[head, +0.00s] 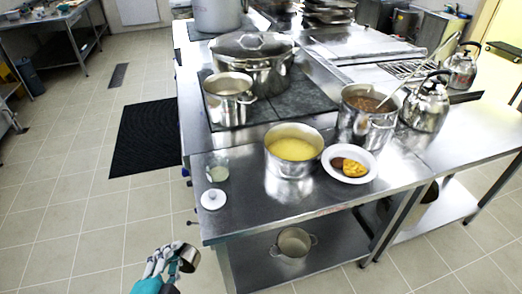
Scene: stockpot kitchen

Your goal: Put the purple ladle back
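No purple ladle shows clearly in the head view. My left gripper (172,262) is low at the left, over the floor beside the counter's front corner. A shiny, rounded metal piece (188,258) shows at its tip; I cannot tell whether this is a held utensil or whether the fingers are shut. A long-handled grey utensil (412,85) leans in a steel pot of brown food (352,122) on the right. My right gripper is out of view.
The steel counter (250,212) holds a pot of yellow soup (292,165), a plate of food (335,151), a glass jar (218,174) and a white lid (213,199). Kettles (425,108) stand right. A pot (293,253) sits on the lower shelf.

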